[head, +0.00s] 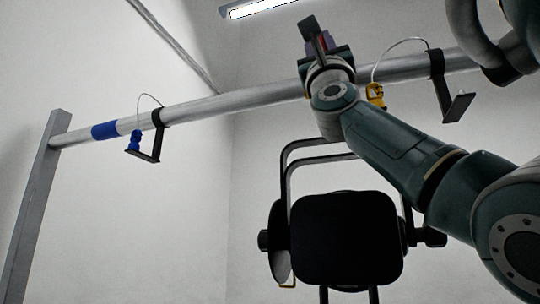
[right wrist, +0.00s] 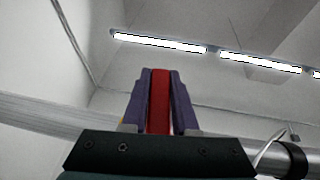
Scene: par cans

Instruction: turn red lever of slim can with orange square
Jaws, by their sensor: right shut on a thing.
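My right gripper (head: 318,36) is raised in front of the pipe, reached by my arm from the lower right. In the right wrist view its purple fingers (right wrist: 160,85) are shut on a red lever (right wrist: 159,105), which runs upright between them. No orange square shows, and I cannot tell which can the lever belongs to. My left gripper is not in view.
A grey pipe (head: 215,107) with a blue band (head: 104,130) slants across, ending at a post (head: 38,200). Black brackets (head: 155,140) (head: 440,85) hang from it, with a blue piece (head: 134,141) and a yellow piece (head: 376,95) on wires. Free room lies below the pipe at left.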

